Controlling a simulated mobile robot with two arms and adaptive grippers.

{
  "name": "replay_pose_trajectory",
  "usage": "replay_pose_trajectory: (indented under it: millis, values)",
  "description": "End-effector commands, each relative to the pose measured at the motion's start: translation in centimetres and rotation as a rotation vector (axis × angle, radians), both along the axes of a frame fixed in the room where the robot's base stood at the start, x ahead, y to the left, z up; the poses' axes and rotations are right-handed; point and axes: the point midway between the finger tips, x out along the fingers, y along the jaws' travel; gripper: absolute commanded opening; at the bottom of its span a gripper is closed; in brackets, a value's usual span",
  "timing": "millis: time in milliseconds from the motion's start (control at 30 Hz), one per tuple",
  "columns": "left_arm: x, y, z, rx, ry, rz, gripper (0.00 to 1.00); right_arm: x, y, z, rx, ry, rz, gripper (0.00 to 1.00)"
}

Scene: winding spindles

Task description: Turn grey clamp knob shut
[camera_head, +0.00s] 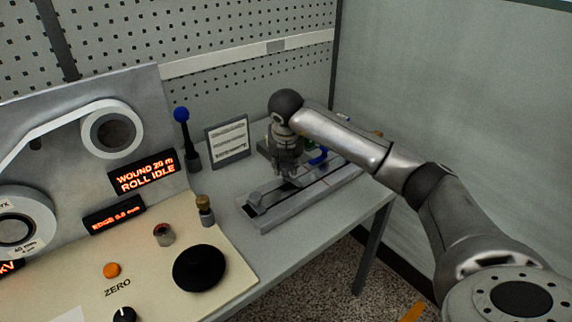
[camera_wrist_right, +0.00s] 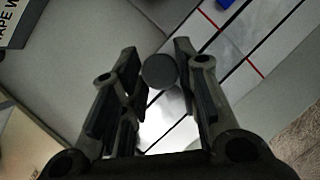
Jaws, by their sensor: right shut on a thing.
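The grey clamp knob (camera_wrist_right: 160,72) shows as a round dark grey disc between the fingertips in the right wrist view. My right gripper (camera_wrist_right: 160,80) is shut on it, with one finger on each side. In the head view my right gripper (camera_head: 288,170) points down over the grey slotted rail fixture (camera_head: 285,212), and its fingers hide the knob there. The fixture's rail with red marks (camera_wrist_right: 230,45) runs behind the knob in the wrist view. How far the knob is turned cannot be told. My left gripper is not in view.
A blue part (camera_head: 318,156) sits just right of the gripper. A framed notice (camera_head: 228,142) and a blue-topped lever (camera_head: 182,128) stand to the left. A winding machine with a beige panel (camera_head: 150,285) fills the left. The table's right edge is close to the fixture.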

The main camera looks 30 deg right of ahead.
Motion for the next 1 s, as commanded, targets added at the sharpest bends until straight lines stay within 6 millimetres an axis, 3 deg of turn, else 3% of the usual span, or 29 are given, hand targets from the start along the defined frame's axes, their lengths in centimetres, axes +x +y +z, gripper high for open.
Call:
replay_pose_trajectory:
  millis: [333, 867, 900, 1000]
  values:
    - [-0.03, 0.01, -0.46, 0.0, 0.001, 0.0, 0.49, 0.16, 0.08, 0.15, 0.001, -0.004, -0.136, 0.06]
    - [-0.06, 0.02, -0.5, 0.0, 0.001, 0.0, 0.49, 0.17, 0.02, 0.18, 0.001, -0.005, -0.16, 0.06]
    - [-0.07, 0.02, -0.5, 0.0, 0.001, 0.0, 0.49, 0.16, 0.02, 0.18, 0.001, -0.005, -0.16, 0.32]
    - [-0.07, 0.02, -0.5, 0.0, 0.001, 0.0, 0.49, 0.15, 0.02, 0.17, 0.001, -0.004, -0.159, 0.45]
